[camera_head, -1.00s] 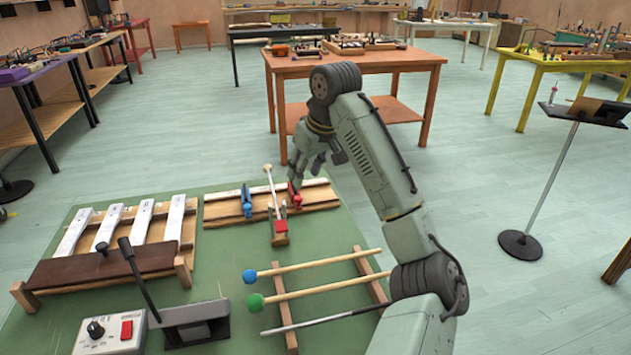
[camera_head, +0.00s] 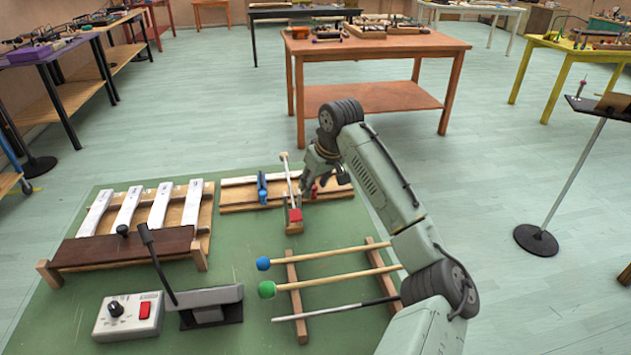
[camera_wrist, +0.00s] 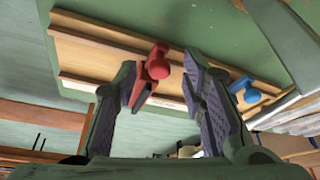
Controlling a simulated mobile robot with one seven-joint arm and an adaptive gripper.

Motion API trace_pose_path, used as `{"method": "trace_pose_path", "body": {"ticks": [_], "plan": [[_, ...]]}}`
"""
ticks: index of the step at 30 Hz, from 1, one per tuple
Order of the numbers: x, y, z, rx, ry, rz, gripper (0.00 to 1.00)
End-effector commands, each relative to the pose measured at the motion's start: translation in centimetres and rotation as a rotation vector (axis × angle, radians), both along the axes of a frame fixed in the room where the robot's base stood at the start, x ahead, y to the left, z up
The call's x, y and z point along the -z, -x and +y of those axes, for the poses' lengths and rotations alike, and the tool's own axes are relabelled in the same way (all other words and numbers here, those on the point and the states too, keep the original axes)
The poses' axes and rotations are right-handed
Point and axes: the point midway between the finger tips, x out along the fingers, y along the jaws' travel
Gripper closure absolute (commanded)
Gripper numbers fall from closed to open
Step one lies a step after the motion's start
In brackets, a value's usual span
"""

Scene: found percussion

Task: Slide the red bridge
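The red bridge (camera_head: 314,190) stands on the wooden board (camera_head: 235,195) at the back of the green table, partly hidden by my gripper. My gripper (camera_head: 326,178) is low over the right part of that board. In the wrist view, my gripper (camera_wrist: 160,85) is open, and the red bridge (camera_wrist: 157,66) shows between its fingers, close to the left finger. I cannot tell whether they touch. The blue bridge (camera_head: 262,188) is farther left on the board. It shows outside the right finger in the wrist view (camera_wrist: 252,93).
A wooden stand with a white stick and red block (camera_head: 295,215) is just in front of the board. A xylophone with white bars (camera_head: 130,210) is to the left. Mallets on a rack (camera_head: 291,275) lie in front. A control box (camera_head: 128,317) is at front left.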

Motion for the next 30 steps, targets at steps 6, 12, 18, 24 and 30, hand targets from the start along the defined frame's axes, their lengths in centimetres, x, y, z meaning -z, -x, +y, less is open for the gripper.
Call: {"method": "trace_pose_path", "body": {"ticks": [6, 12, 18, 24, 30], "plan": [[0.13, -0.05, 0.0, 0.0, 0.0, 0.0, 0.62], [0.11, -0.04, 0.0, 0.0, 0.0, 0.0, 0.72], [0.1, -0.04, 0.0, 0.0, 0.0, 0.0, 0.85], [0.1, -0.04, 0.0, 0.0, 0.0, 0.0, 0.99], [0.09, -0.03, 0.0, 0.0, 0.0, 0.0, 1.0]]}}
